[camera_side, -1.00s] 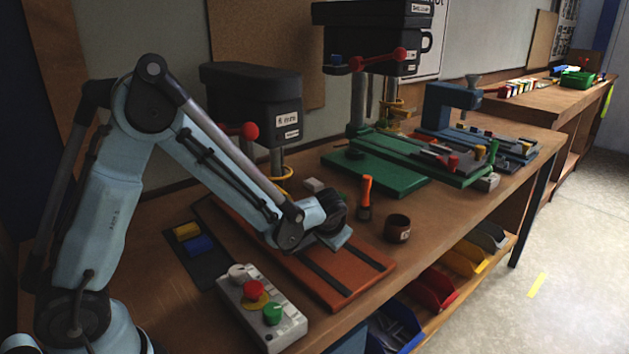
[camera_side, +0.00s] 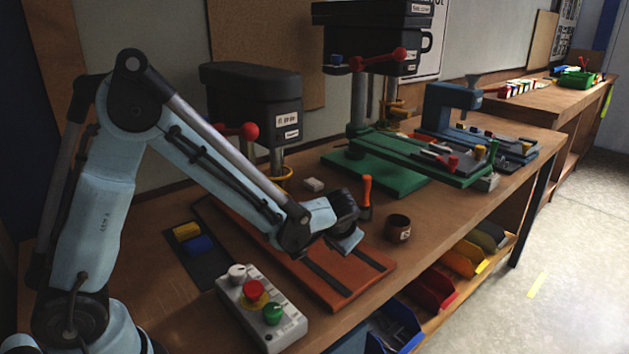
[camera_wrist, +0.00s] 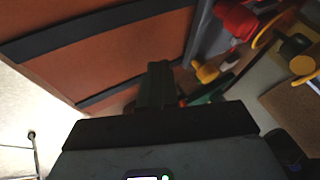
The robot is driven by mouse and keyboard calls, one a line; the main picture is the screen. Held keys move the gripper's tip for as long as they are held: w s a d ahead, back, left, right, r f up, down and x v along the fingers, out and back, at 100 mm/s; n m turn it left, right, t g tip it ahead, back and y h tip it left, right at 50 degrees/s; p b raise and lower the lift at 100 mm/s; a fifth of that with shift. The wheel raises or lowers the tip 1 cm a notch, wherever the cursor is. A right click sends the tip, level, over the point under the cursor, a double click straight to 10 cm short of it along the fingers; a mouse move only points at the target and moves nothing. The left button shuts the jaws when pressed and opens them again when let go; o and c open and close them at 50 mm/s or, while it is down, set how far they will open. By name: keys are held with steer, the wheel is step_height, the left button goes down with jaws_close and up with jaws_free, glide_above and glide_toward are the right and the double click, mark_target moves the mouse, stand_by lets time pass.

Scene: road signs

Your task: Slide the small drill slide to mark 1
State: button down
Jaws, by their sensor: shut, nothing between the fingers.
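The small drill (camera_side: 252,100) stands at the back, with a black head, a red knob (camera_side: 249,131) and a yellow ring below. Its orange base plate (camera_side: 350,287) has dark strips and also fills the upper left of the wrist view (camera_wrist: 110,55). My gripper (camera_side: 350,243) is shut and empty above the front right part of this plate. Its closed fingers (camera_wrist: 156,85) point up in the wrist view. My forearm hides the middle of the plate. I cannot make out the slide or mark 1.
A grey control box (camera_side: 262,310) with red and green buttons stands in front. An orange-handled tool (camera_side: 366,195) and a brown cup (camera_side: 398,228) stand near my gripper. A green machine base (camera_side: 375,172) lies farther back. Bins (camera_side: 435,288) sit below the bench's front edge.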

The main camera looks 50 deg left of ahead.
steer(key=v, duration=0.8)
steer(key=s+a+r+m+t+h, duration=0.1)
steer(key=s+h, duration=0.4)
steer(key=s, duration=0.7)
steer(key=shift+s+a+r+t+h, duration=0.15)
steer(key=shift+a+r+t+h, duration=0.2)
steer(key=shift+r+t, duration=0.65)
steer(key=c, duration=1.8)
jaws_free()
steer(key=shift+r, duration=0.15)
steer(key=shift+c, duration=0.2)
